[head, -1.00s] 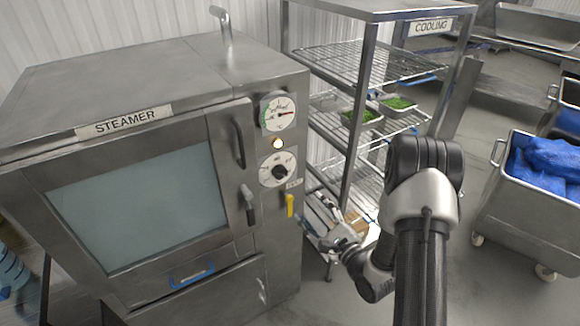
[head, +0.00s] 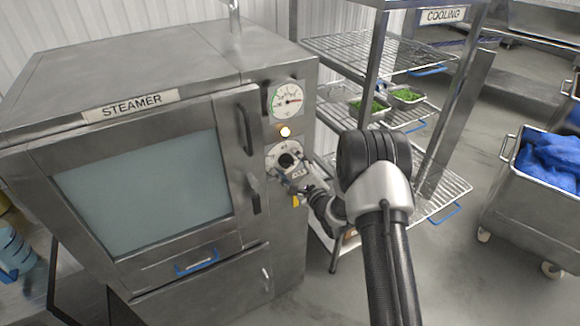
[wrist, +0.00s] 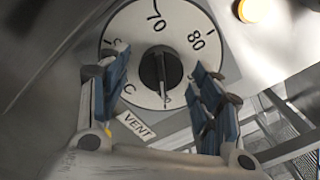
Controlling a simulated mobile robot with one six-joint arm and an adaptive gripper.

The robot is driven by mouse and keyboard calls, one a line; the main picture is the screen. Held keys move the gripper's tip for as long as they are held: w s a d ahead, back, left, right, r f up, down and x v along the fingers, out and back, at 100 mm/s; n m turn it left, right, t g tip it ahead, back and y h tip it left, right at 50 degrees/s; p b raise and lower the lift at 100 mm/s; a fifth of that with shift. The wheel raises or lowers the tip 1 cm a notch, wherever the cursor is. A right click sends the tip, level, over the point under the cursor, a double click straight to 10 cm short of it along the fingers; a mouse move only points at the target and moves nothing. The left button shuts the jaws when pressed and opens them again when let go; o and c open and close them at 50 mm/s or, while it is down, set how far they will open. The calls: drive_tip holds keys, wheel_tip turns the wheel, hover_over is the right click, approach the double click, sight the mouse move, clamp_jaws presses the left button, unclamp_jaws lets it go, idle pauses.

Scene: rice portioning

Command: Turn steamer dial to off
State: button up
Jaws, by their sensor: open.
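The steamer (head: 60,100) is a steel cabinet with a closed glass door at the left of the head view. Its dial (head: 286,160) is a white disc with a black knob on the right front panel, partly covered by my gripper (head: 284,172). In the wrist view the dial's black knob (wrist: 160,68) lies ahead, between and beyond the open fingers of my gripper (wrist: 163,92). The numbers 70 and 80 show on the dial. The fingers look apart from the knob; whether they touch the dial face I cannot tell.
A lit lamp (head: 285,131) and a round gauge (head: 286,98) sit above the dial. A VENT label (wrist: 136,125) and a yellow lever (head: 297,201) are below it. The cooling rack (head: 375,50) stands close on the right. A cart (head: 530,215) holds blue bags.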

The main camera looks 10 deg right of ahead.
drive_tip(key=shift+w+a, duration=0.1)
drive_tip(key=shift+w, duration=0.15)
drive_tip(key=shift+c, duration=0.6)
drive_tip(key=c, duration=0.9)
